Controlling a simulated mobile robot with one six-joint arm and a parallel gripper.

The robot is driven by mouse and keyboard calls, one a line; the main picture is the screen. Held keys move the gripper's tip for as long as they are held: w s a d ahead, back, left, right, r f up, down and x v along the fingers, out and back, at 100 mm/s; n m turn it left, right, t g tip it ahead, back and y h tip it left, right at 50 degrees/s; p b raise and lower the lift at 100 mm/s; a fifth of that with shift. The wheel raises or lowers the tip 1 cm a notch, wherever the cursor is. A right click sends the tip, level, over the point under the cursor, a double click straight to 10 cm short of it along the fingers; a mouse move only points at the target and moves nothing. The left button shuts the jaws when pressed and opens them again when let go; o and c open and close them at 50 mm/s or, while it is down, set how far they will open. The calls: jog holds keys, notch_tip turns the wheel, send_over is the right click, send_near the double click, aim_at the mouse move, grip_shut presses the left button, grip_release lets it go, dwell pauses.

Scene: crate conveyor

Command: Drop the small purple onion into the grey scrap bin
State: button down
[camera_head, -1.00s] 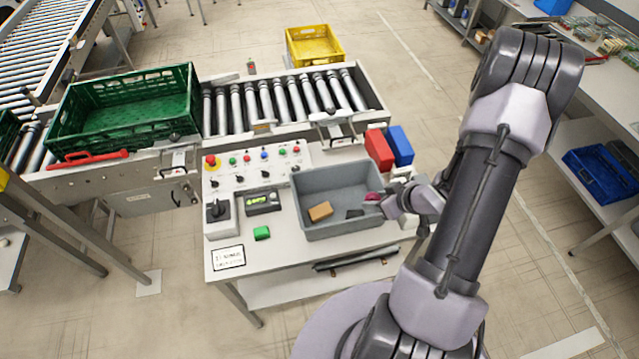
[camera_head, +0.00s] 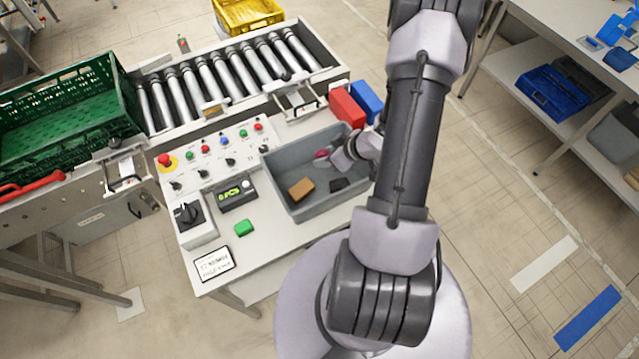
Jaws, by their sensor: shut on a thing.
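The small purple onion (camera_head: 321,154) shows as a pinkish-purple spot at the tips of my gripper (camera_head: 330,157). My gripper is shut on it and partly hides it. Both appear over the inside of the grey scrap bin (camera_head: 325,208), towards its back right part; the exact height above the floor of the bin is hard to tell. The bin is open at the top and stands on the control table. A brown block (camera_head: 301,188) and a flat dark piece (camera_head: 338,184) lie in the bin.
A red box (camera_head: 347,108) and a blue box (camera_head: 368,100) stand behind the bin. A control panel (camera_head: 212,153) with buttons is to its left. A roller conveyor (camera_head: 220,85) runs behind, with a green crate (camera_head: 65,125) at the left and a yellow crate (camera_head: 248,14) beyond.

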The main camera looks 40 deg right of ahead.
jog(key=shift+s+r, duration=0.1)
jog(key=c, duration=1.1)
grip_release()
jog(key=o, duration=0.4)
jog(key=shift+w, duration=0.2)
jog(key=shift+c, duration=0.2)
jog(key=shift+s, duration=0.1)
jog(key=p+v, duration=0.4)
jog(key=v, duration=1.3)
jog(key=shift+s+p, duration=0.2)
jog(key=shift+p, duration=0.15)
jog(key=shift+r, duration=0.1)
